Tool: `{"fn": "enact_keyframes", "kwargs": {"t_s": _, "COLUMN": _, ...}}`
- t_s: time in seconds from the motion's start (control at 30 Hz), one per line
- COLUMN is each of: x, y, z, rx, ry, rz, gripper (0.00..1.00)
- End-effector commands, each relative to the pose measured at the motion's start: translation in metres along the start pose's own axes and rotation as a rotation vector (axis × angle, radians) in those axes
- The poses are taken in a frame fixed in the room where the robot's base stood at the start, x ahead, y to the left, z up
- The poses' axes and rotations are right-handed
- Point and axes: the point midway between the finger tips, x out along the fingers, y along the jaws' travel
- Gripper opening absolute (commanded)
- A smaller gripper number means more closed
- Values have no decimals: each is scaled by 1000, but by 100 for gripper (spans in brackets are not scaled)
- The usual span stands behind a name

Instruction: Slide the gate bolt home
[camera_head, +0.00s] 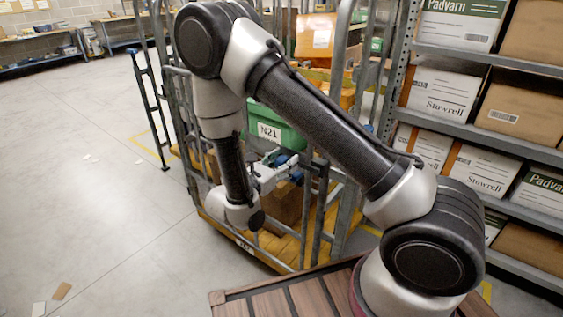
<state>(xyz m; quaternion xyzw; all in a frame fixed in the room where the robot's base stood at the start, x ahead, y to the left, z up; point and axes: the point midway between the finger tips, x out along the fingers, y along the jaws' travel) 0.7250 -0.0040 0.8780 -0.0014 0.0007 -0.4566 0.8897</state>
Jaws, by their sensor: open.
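A grey tubular gate (322,205) stands on the front side of a wheeled cage with a yellow deck. My gripper (279,170) is small in the picture, at the gate's upper part, left of its upright bars. It is open, and I see nothing held in it. Blue and grey fittings (287,158) show right beside the fingers. I cannot make out the bolt among them, nor tell whether the fingers touch it. My arm covers part of the gate and cage.
Inside the cage are a green crate (281,130) marked N21 and brown cartons. Shelves with white and brown boxes (440,92) stand close on the right. A blue-grey stand (149,105) is left of the cage. The floor (85,190) at left is mostly clear.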

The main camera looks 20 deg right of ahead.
Motion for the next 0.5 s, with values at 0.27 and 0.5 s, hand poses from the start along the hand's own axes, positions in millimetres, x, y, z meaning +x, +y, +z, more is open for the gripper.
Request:
{"fn": "enact_keyframes", "kwargs": {"t_s": 0.27, "x": -1, "y": 2, "z": 0, "rx": 2, "ry": 0, "rz": 4, "gripper": 52}}
{"fn": "enact_keyframes", "kwargs": {"t_s": 0.5, "x": -32, "y": 3, "z": 0, "rx": 3, "ry": 0, "rz": 10, "gripper": 52}}
